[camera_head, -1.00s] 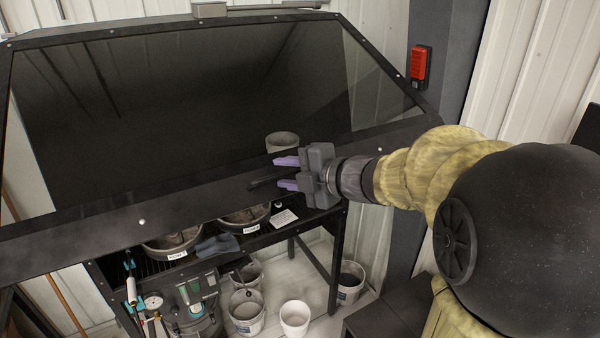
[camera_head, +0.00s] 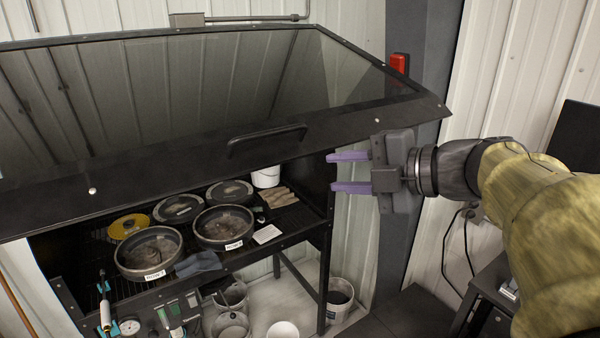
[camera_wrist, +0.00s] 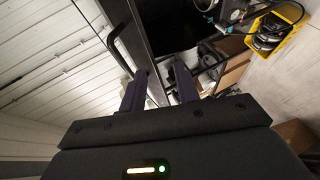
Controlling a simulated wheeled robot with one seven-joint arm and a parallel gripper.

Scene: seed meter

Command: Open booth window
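The booth window (camera_head: 210,85) is a dark-framed tinted pane, raised and tilted above the booth in the head view. Its black bar handle (camera_head: 266,139) is on the lower frame. My gripper (camera_head: 348,172) is to the right of the handle, apart from it, near the frame's lower right corner. Its two purple fingers are spread with nothing between them. In the wrist view the fingers (camera_wrist: 158,90) are apart, and the handle (camera_wrist: 118,42) lies to their upper left, outside them.
Round pans (camera_head: 149,253) and a yellow disc (camera_head: 128,226) stand on the booth's rack. Buckets (camera_head: 340,299) are on the floor below. A red box (camera_head: 399,63) is on the grey post. A yellow crate (camera_wrist: 272,38) shows in the wrist view.

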